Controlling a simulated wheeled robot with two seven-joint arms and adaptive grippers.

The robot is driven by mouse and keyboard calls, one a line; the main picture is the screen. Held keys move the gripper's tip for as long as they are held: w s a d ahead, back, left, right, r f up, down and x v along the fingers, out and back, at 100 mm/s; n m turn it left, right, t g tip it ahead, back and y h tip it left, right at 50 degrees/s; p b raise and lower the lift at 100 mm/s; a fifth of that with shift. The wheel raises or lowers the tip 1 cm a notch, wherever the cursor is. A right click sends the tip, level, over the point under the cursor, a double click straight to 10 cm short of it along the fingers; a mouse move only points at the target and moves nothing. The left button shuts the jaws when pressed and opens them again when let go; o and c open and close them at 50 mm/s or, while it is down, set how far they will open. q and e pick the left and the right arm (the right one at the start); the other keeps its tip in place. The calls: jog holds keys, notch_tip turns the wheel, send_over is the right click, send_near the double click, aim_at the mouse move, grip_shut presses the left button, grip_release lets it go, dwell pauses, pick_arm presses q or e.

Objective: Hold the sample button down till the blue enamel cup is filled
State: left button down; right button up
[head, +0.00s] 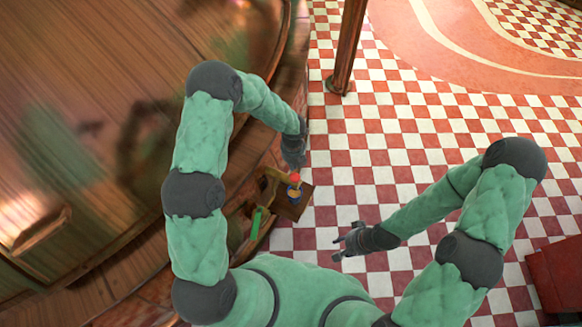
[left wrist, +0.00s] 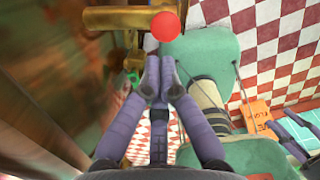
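The red round sample button (head: 295,177) is just below my left gripper (head: 294,163) in the head view. In the left wrist view the red button (left wrist: 165,27) lies just beyond the fingertips. The left gripper (left wrist: 160,64) has its fingers together with nothing between them. I cannot tell whether the tips touch the button. I cannot make out the cup in the wrist view. My right gripper (head: 342,246) is open and empty over the floor.
A large wood-and-copper kettle wall (head: 90,100) fills the left side. A green bar (head: 257,222) is beside the shelf. A brass pipe (left wrist: 130,18) runs beside the button. A wooden post (head: 347,45) stands at the back.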

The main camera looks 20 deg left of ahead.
pick_arm(q)
notch_tip(320, 180, up, 6)
jog(key=shift+f+p, duration=0.1)
jog(key=shift+p, duration=0.8)
jog(key=shift+s, duration=0.1)
